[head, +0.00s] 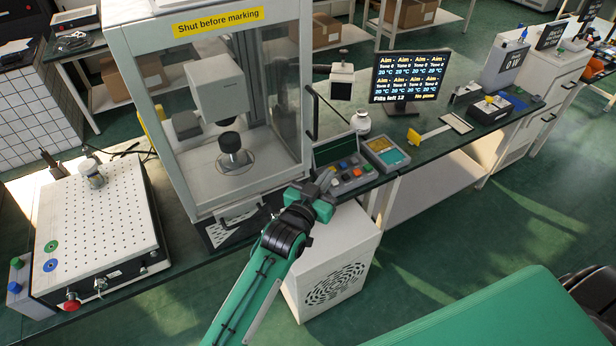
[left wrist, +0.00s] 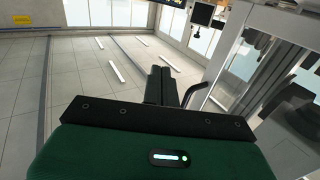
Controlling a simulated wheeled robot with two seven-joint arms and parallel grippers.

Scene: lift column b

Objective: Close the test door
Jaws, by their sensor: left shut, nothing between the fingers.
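The test door (head: 280,90) is a clear pane in a pale frame on the tall cabinet labelled "Shut before marking". A black bar handle (head: 312,112) runs along its right edge. I cannot tell for sure how far ajar the door stands. My left gripper (head: 326,182) is below the handle, in front of the button panel. In the left wrist view, its dark fingers (left wrist: 161,86) are together and empty. The handle (left wrist: 194,93) shows just right of them, apparently apart from them, with the glass pane (left wrist: 240,62) beyond. My right gripper is not in view.
A button panel (head: 350,175) and a small teal-screened device (head: 385,153) stand right of the cabinet. A white bottle (head: 361,122) and a monitor (head: 407,78) are behind them. A perforated plate unit (head: 100,220) stands left.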

